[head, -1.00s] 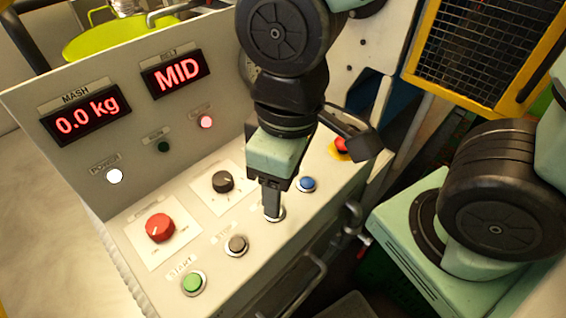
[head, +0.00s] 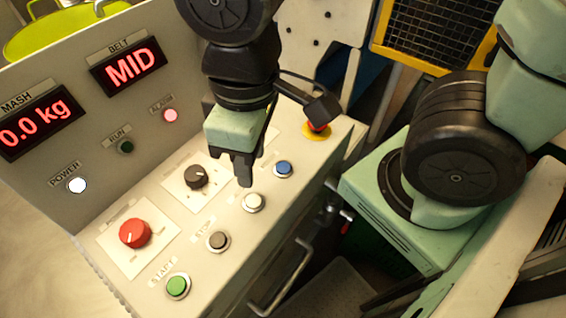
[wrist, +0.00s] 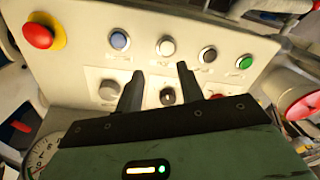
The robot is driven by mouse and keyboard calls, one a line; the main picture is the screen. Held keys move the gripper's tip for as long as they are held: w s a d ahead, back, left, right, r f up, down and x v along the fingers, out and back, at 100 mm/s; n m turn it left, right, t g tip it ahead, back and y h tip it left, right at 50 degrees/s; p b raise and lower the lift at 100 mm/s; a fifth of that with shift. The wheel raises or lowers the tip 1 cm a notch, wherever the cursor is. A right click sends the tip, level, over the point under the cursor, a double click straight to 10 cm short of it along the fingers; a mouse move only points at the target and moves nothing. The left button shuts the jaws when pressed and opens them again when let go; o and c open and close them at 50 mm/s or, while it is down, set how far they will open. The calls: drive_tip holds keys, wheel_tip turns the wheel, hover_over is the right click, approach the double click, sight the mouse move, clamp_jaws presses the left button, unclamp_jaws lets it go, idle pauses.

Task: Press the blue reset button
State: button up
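The blue button (head: 283,168) sits in a silver ring on the sloped control panel, right of my gripper in the head view. It also shows at the upper left of the wrist view (wrist: 120,40), uncovered. My gripper (head: 244,181) points down over the panel, left of the blue button and just behind the white button (head: 252,202). In the wrist view its two fingers (wrist: 160,78) are apart with nothing between them. The fingertips look clear of the blue button; their height above the panel is hard to tell.
A black button (head: 218,241), a green START button (head: 178,286), a red knob (head: 135,233) and a black knob (head: 196,177) share the panel. A red emergency stop (head: 318,126) on yellow lies beyond the blue button. The belt display (head: 130,66) reads MID.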

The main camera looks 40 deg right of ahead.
clamp_jaws()
idle(1.4)
